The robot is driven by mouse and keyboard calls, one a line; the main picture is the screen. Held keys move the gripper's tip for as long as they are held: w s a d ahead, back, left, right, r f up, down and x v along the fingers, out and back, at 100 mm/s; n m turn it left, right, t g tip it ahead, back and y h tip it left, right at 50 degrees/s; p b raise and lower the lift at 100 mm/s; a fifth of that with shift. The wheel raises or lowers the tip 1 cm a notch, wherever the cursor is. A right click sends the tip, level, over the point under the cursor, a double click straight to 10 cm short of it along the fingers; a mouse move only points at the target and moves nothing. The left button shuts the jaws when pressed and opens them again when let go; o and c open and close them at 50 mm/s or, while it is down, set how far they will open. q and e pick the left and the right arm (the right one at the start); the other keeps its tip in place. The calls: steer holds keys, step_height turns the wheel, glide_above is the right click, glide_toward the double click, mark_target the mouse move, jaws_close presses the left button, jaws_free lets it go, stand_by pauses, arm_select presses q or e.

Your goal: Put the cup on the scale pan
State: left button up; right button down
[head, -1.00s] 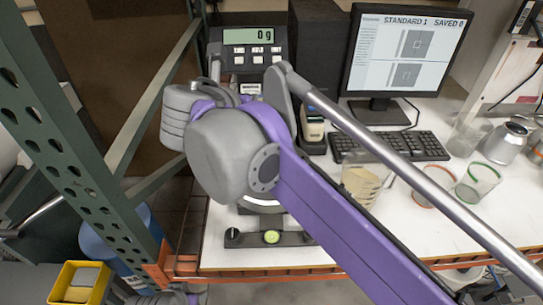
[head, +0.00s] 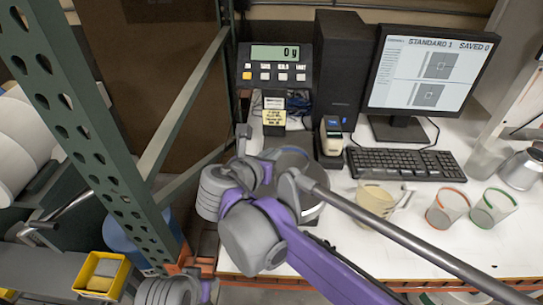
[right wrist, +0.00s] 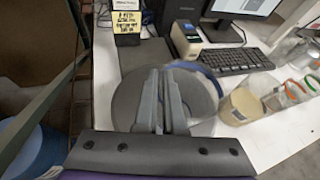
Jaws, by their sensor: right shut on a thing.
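My right gripper (right wrist: 165,78) is shut in the right wrist view, its two fingers close together over the round grey scale pan (right wrist: 127,98). A bluish curved edge (right wrist: 212,77), apparently the rim of a clear cup, shows just beyond the fingers; the rest of the cup is hard to make out against the pan. Whether the cup touches the pan cannot be told. The scale display (head: 275,52) reads 0 g.
A beige jug (head: 374,201), a red-rimmed cup (head: 447,208) and a green-rimmed cup (head: 493,208) stand right of the scale. A keyboard (head: 405,164), a monitor (head: 425,75) and a small handheld device (head: 331,138) stand behind. A green rack post (head: 90,130) rises at left.

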steer(key=shift+s+f, duration=0.1)
steer(key=shift+f, duration=0.15)
steer(key=shift+f, duration=0.2)
steer(key=c, duration=1)
jaws_free()
steer(key=shift+r, duration=0.1)
